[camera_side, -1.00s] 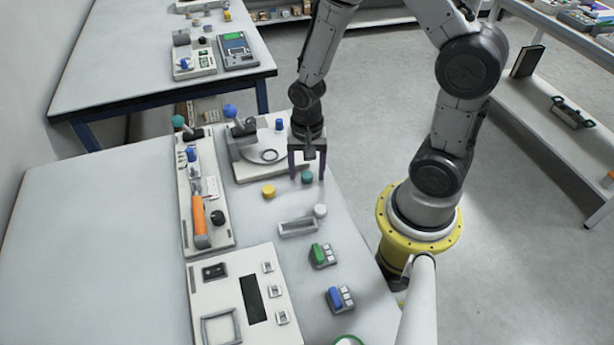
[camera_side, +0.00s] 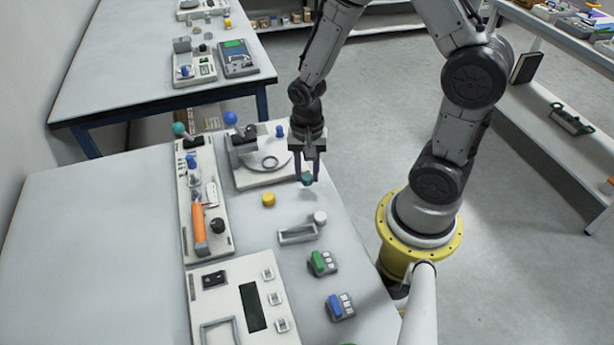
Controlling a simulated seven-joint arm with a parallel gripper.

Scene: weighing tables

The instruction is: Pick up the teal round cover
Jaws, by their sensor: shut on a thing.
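The teal round cover (camera_side: 307,179) is between the fingertips of my gripper (camera_side: 306,177), near the right edge of the near table. My gripper points down and is shut on the cover. The fingers hide part of the cover's sides. Whether it touches the table or hangs just above it is hard to tell at this size.
A yellow round piece (camera_side: 268,199) and a white round piece (camera_side: 320,217) stand nearby. A grey frame (camera_side: 297,234) lies below them. A white device with a round plate (camera_side: 264,164) is just left of my gripper. The table's left half (camera_side: 90,240) is clear.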

